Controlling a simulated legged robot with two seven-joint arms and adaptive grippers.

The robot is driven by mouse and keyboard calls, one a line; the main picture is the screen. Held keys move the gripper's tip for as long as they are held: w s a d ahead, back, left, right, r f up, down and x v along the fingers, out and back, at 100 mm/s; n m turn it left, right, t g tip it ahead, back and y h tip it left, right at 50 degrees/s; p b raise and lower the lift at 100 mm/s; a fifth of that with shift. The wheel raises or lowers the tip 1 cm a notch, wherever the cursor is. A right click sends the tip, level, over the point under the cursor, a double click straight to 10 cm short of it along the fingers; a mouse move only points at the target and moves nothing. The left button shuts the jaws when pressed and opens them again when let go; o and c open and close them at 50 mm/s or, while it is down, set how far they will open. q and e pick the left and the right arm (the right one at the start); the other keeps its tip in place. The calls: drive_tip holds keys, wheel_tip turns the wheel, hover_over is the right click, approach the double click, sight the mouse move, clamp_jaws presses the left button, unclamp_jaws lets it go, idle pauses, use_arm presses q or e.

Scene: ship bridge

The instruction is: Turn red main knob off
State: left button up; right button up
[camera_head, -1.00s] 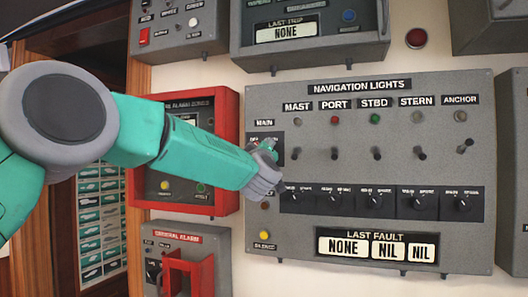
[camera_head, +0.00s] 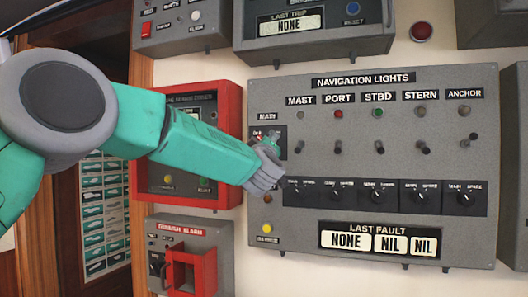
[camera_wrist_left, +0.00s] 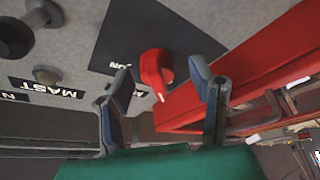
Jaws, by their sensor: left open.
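The red main knob (camera_wrist_left: 152,70) is on a dark square plate (camera_wrist_left: 150,35) in the left wrist view, with a pale pointer mark on its tip. In the head view the plate is below the MAIN label (camera_head: 268,116), and my gripper hides much of the knob. My left gripper (camera_wrist_left: 164,88) is open, with one finger on each side of the knob in the wrist view. I cannot tell whether either finger touches it. In the head view the left gripper (camera_head: 268,158) is close in front of the plate. My right gripper is not in view.
The grey navigation lights panel (camera_head: 400,170) carries several toggle switches and a row of black selector knobs (camera_head: 380,193). A red-framed alarm box (camera_head: 228,125) is just left of the main plate. The general alarm box (camera_head: 190,250) with a red guard is below it.

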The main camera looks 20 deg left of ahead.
use_arm(q)
drive_tip(key=v, duration=1.1)
drive_tip(key=shift+s, duration=0.2)
